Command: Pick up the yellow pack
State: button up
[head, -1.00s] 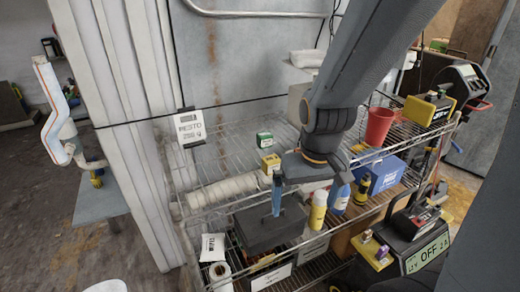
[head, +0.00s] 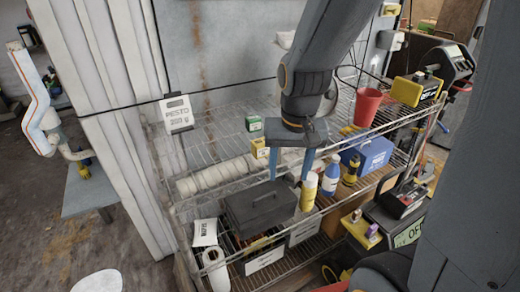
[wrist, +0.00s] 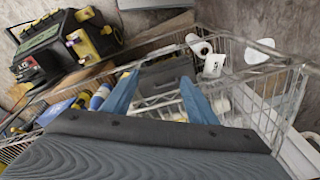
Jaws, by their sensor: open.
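A small yellow pack (head: 260,148) sits on the upper wire shelf (head: 205,145) in the head view, just below a green box. My gripper (head: 288,178) hangs from the arm just to the right of the pack, with its two blue fingers apart and nothing seen between them. The left finger overlaps the picture close to the pack's right side; I cannot tell if they touch. In the wrist view my gripper (wrist: 158,80) has its fingers spread over the rack, and I cannot make out the yellow pack there.
A green box (head: 254,124), white rolls (head: 213,177), a yellow bottle (head: 309,192), a blue-and-white bottle (head: 331,176) and a blue box (head: 366,155) crowd the rack. A red cup (head: 367,107) stands right. A dark grey box (head: 262,206) is below the gripper.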

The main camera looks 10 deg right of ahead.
aim_at(260, 142)
jog(key=w+a+r+m, duration=0.1)
jog(key=w+m, duration=0.3)
jog(key=w, duration=0.1)
jog(key=w+a+r+m+b, duration=0.1)
jog(key=w+r+m, duration=0.1)
jog(key=w+m, duration=0.2)
jog(key=w+a+r+m+g+b, duration=0.1)
jog(key=w+r+m, duration=0.1)
jog(key=w+m, duration=0.2)
jog(key=shift+w+a+r, duration=0.1)
jog(key=shift+w+r, duration=0.05)
jog(key=shift+w, duration=0.4)
jog(key=shift+w+a+r, duration=0.1)
jog(key=shift+w, duration=0.45)
jog(key=shift+f+m, duration=0.3)
jog(key=shift+f+p, duration=1.05)
jog(key=shift+f, duration=2.5)
jog(key=c, duration=1.2)
jog(key=shift+r, duration=0.15)
